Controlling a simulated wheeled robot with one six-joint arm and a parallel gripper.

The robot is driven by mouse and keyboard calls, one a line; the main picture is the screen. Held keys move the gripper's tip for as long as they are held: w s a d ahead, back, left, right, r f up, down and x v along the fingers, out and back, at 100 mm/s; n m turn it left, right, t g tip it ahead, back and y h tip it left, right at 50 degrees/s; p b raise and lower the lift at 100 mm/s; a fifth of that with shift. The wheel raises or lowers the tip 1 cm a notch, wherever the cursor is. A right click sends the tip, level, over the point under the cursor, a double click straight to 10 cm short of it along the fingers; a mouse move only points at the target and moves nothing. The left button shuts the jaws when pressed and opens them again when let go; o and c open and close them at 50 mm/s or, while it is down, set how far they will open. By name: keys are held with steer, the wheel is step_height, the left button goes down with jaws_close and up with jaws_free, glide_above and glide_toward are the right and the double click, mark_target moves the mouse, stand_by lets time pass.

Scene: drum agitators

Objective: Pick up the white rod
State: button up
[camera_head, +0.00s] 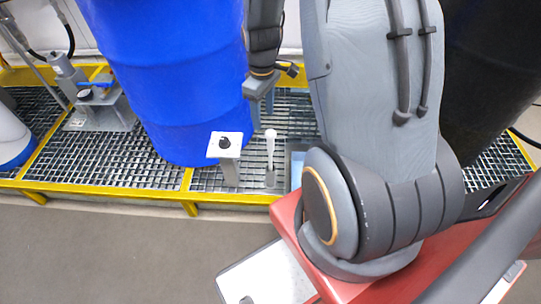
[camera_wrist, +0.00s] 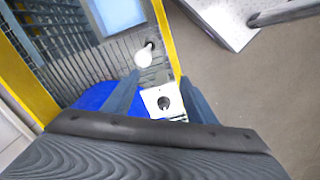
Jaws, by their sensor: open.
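The white rod (camera_head: 270,150) stands upright in a small grey holder (camera_head: 271,179) on the grated platform, in front of the blue drum. In the wrist view the rod (camera_wrist: 144,55) is seen nearly end-on, with its round white top beyond my left-hand finger. My gripper (camera_head: 262,106) is open and empty, pointing down, and appears above and slightly behind the rod in the head view. Its two fingers (camera_wrist: 160,77) also show in the wrist view, apart, with the rod top not between them.
A light blue panel (camera_head: 297,170) lies right of the rod. A yellow edge (camera_head: 130,191) borders the grating.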

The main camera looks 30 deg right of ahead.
steer(key=n, duration=0.2)
glide_above(271, 131)
step_height(271, 131, down, 7)
steer(key=shift+s+f, duration=0.1)
steer(key=shift+s, duration=0.05)
steer(key=shift+d+f, duration=0.1)
steer(key=shift+f, duration=0.15)
steer(key=shift+a+f, duration=0.2)
steer(key=shift+f, duration=3.4)
steer(key=c, duration=1.2)
